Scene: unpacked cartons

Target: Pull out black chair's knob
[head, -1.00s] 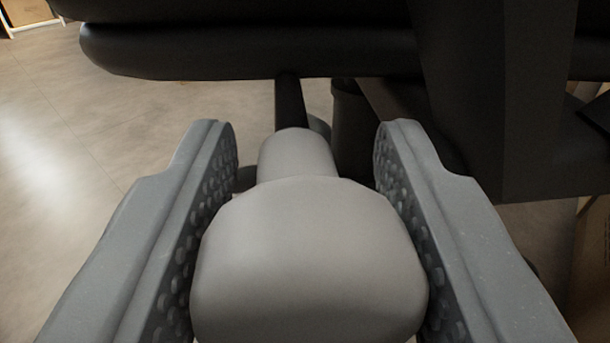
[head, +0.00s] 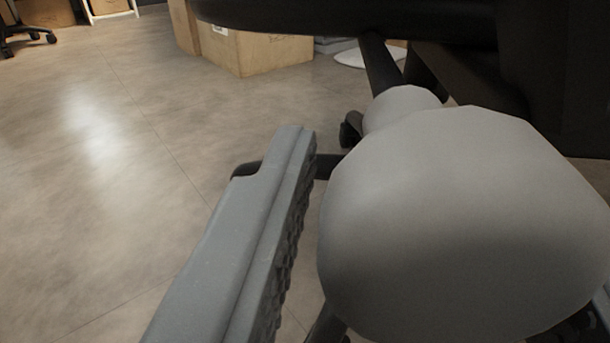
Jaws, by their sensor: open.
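The knob (head: 462,225) is a large rounded grey end with a narrower grey neck, on a dark stem under the black chair (head: 350,18). It fills the right half of the view, very close to the camera. My gripper (head: 390,140) is open. Its left finger is in plain view left of the knob, with a gap between them. The right finger is mostly hidden behind the knob; only a bit shows at the lower right corner. I cannot tell whether it touches the knob.
The chair's dark underside and support fill the upper right. Dark chair base legs (head: 330,165) show below the knob's neck. Cardboard boxes (head: 255,52) stand behind. Another chair's wheeled base (head: 25,38) is at the far upper left. The floor at left is clear.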

